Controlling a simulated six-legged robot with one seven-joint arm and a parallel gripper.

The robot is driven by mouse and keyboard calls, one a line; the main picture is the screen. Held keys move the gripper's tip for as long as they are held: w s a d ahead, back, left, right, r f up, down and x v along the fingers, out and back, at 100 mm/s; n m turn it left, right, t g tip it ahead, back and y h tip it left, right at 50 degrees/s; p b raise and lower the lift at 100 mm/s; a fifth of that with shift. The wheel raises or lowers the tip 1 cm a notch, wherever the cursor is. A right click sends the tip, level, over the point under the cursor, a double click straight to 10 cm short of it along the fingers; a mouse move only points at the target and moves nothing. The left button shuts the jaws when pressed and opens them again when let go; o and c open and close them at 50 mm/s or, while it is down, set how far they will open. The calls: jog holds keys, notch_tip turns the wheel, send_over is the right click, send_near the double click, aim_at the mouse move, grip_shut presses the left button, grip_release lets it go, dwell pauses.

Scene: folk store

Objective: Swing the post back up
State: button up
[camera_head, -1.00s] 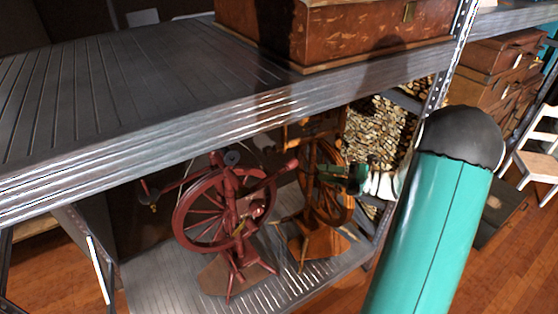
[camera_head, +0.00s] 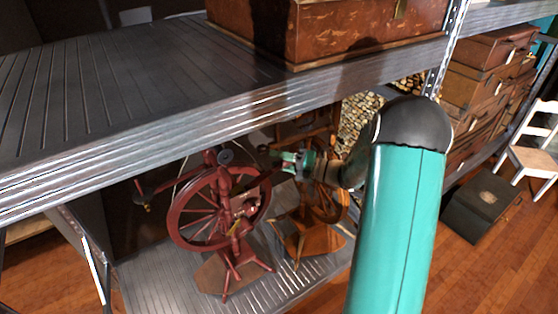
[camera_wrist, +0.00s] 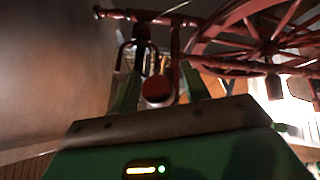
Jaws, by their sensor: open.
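The red spinning wheel (camera_head: 205,222) stands on the lower metal shelf. A dark red bar (camera_head: 257,186) slants up and to the right from it, toward my gripper; I cannot tell surely whether this is the post. My gripper (camera_head: 270,153) is just right of the wheel's top, under the upper shelf. In the wrist view my gripper (camera_wrist: 158,82) has its two green fingers apart. A red rounded end (camera_wrist: 156,90) shows between the fingers; I cannot tell whether they touch it. A red bar and the spoked wheel (camera_wrist: 262,35) show beyond.
A brown wooden spinning wheel (camera_head: 318,205) stands close on the right, behind my forearm. The upper metal shelf (camera_head: 120,105) hangs low over both wheels and bears a worn brown chest (camera_head: 345,35). Stacked suitcases (camera_head: 480,75) and a dark box (camera_head: 483,205) are at right.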

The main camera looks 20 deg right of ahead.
jog(key=shift+w+a, duration=0.15)
jog(key=shift+a, duration=0.05)
jog(key=shift+c, duration=0.3)
grip_shut()
jog(key=shift+r, duration=0.1)
